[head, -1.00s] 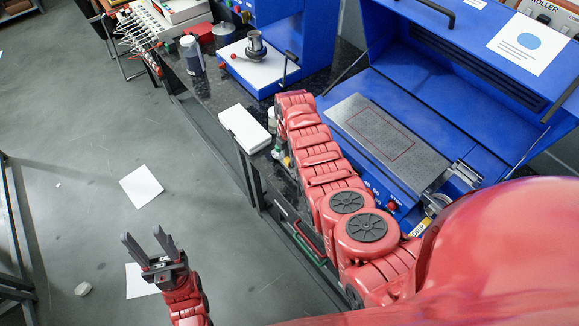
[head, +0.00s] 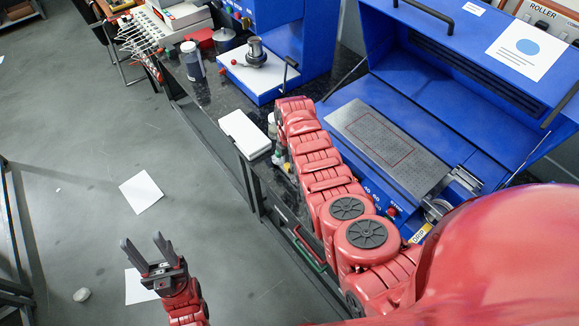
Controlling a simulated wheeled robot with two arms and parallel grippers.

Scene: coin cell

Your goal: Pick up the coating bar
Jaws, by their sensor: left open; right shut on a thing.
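I cannot make out the coating bar for certain. Metal fittings (head: 464,182) sit at the right end of the perforated steel plate (head: 350,118) on the blue coating machine (head: 375,85), but I cannot tell if one is the bar. My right arm reaches from the lower right up along the bench front. Its gripper is hidden behind the arm's far end, near the white box (head: 245,134). My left gripper (head: 144,242) is open and empty, over the floor at the lower left, well away from the bench.
The machine's blue lid (head: 470,60) stands open. A blue press (head: 262,72), a dark bottle (head: 192,60) and a red container (head: 198,38) stand on the dark bench further back. White sheets (head: 141,192) lie on the grey floor, which is mostly clear.

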